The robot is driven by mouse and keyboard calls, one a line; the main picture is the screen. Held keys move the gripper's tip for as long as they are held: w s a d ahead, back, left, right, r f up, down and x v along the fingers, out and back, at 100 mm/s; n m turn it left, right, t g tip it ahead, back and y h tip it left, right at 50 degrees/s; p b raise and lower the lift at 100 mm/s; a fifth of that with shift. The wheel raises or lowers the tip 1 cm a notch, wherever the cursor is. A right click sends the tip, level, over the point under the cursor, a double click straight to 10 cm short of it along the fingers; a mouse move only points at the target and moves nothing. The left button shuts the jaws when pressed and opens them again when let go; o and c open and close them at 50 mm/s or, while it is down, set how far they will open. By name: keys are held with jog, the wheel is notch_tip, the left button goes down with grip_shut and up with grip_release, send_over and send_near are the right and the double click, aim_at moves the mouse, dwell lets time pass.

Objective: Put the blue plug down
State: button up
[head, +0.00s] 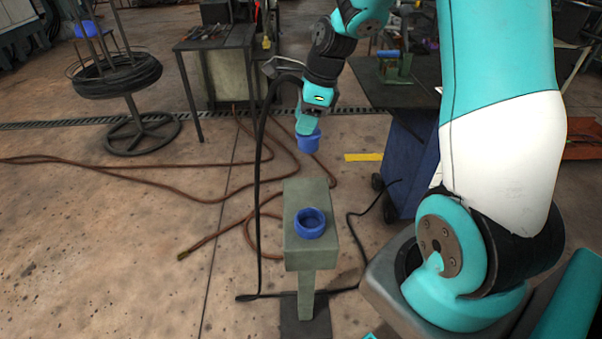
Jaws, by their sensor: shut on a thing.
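The blue plug (308,142) hangs upright from my gripper (308,128), which is shut on it. The plug is in the air above and behind a grey-green stand, apart from it; its top is partly hidden by the gripper. The stand (292,245) is a narrow block on a post in the lower middle. A blue ring-shaped socket (310,232) with a dark hollow centre sits on the front part of the stand's top. The rear part of the stand's top (306,192) is bare.
A dark table (213,38) with tools stands at the back left, beside a wire coil rack (118,78). A blue cabinet (405,165) stands right of the stand. Brown hoses (190,195) and a black cable cross the floor.

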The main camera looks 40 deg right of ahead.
notch_tip(320, 180, down, 15)
jog(key=shift+r, duration=0.1)
jog(key=shift+f+b, duration=0.2)
jog(key=shift+b, duration=0.15)
jog(key=o, duration=1)
jog(key=shift+o, duration=0.2)
